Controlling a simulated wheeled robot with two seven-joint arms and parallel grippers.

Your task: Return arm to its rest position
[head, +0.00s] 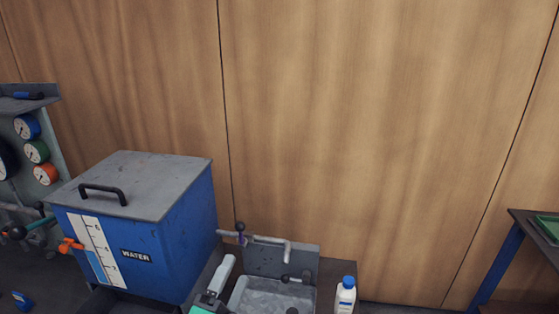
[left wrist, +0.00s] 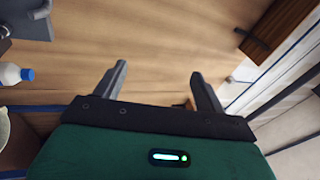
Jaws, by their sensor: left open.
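My left gripper (left wrist: 157,72) is open in the left wrist view, its two dark fingers apart with nothing between them. Its green body fills the bottom of that view. In the head view, a small green and dark part of it shows at the bottom edge, in front of the grey sink (head: 268,298). Most of the left arm is out of the picture. My right gripper is in neither view.
A blue water tank (head: 185,240) with a grey lid stands left of the sink. A white bottle with a blue cap (head: 345,295) stands right of it, and shows in the left wrist view (left wrist: 12,74). A gauge panel (head: 38,125) is far left. A table (head: 530,235) is at right.

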